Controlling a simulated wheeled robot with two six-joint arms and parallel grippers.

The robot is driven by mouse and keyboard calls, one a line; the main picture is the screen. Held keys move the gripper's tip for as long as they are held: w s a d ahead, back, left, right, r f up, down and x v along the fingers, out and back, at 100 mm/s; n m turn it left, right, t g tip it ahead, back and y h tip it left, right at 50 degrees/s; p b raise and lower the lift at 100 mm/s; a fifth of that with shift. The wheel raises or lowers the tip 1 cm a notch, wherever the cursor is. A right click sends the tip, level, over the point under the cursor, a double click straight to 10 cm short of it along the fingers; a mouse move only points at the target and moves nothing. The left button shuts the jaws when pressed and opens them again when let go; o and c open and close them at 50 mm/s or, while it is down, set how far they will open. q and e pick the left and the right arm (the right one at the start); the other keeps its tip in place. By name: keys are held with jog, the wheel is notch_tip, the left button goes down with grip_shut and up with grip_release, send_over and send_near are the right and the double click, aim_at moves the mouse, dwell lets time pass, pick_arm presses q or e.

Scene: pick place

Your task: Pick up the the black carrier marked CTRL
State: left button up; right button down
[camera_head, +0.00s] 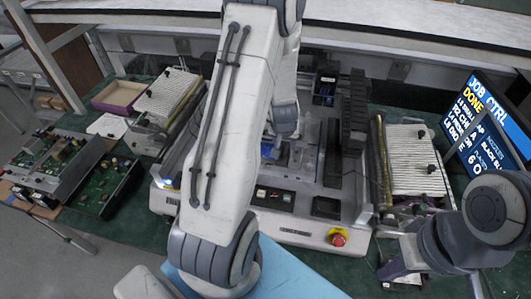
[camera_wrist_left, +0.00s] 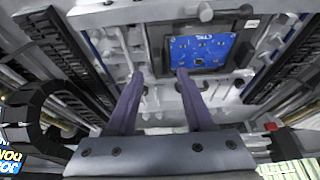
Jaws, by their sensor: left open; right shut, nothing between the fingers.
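The black carrier (camera_wrist_left: 157,42) holds a blue board (camera_wrist_left: 203,54) with CTRL on it. It sits in the machine near the top middle of the left wrist view. My left gripper (camera_wrist_left: 160,75) is open, its two purple fingers apart, with nothing between them. The right fingertip is just below the carrier's left part; contact cannot be told. In the head view a bit of blue (camera_head: 269,151) shows beside my left arm, which hides much of the machine's middle. My right gripper (camera_head: 391,269) is shut and empty at the lower right, away from the carrier.
The machine (camera_head: 295,231) has dark rails, a black upright block (camera_head: 355,112) and a red stop button (camera_head: 338,238). Ribbed white racks stand left (camera_head: 167,98) and right (camera_head: 412,165). Green boards (camera_head: 60,160) lie far left. A screen (camera_head: 488,125) stands at right.

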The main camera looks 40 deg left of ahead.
aim_at(286, 150)
pick_arm(q)
jog(key=x, duration=0.2)
jog(key=b+x, duration=0.1)
jog(key=x, duration=0.1)
jog(key=shift+w+d+f, duration=0.15)
jog(key=shift+w+f, duration=0.05)
jog(key=shift+f, duration=0.2)
grip_shut()
jog(key=shift+r, duration=0.15)
